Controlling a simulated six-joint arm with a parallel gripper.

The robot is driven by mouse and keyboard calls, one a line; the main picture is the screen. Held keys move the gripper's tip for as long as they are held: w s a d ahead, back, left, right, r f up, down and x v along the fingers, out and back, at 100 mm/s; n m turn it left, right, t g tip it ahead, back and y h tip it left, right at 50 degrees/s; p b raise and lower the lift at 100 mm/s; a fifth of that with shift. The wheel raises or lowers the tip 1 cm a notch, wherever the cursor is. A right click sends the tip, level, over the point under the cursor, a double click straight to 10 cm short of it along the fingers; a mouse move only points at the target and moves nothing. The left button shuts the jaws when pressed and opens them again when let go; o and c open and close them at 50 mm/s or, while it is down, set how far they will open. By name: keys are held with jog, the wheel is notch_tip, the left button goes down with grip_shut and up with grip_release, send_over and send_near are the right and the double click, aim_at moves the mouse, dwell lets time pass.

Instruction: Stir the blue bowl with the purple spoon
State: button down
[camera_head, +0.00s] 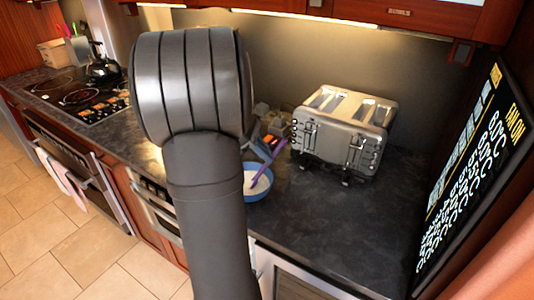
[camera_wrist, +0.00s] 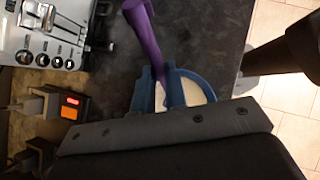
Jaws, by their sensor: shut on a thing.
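The blue bowl (camera_head: 258,195) stands on the dark counter just right of my arm in the head view, with pale contents inside. Its left side is hidden by my arm there. In the wrist view the bowl (camera_wrist: 205,84) is partly covered by my gripper. The purple spoon (camera_head: 270,160) is tilted, with its lower end in the bowl over the pale contents. Its handle (camera_wrist: 146,38) runs up and away in the wrist view. My gripper (camera_wrist: 158,82) is shut on the spoon, above the bowl.
A silver toaster (camera_head: 343,132) stands right of the bowl, close by. Small grey and orange items (camera_wrist: 76,106) sit beside it. A black kettle (camera_head: 103,68) is on the stove at left. A black screen (camera_head: 475,165) stands at right. The counter in front of the toaster is clear.

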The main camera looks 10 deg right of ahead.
aim_at(278, 145)
jog(key=shift+s+d+r, duration=0.2)
jog(key=shift+d+r, duration=0.35)
jog(key=shift+r, duration=0.5)
jog(key=shift+s+d+r, duration=0.2)
jog(key=shift+d+r, duration=0.3)
jog(key=shift+r, duration=0.55)
jog(key=shift+s+d+r, duration=0.2)
jog(key=shift+d+r, duration=0.35)
jog(key=shift+r, duration=0.5)
jog(key=shift+r, duration=2)
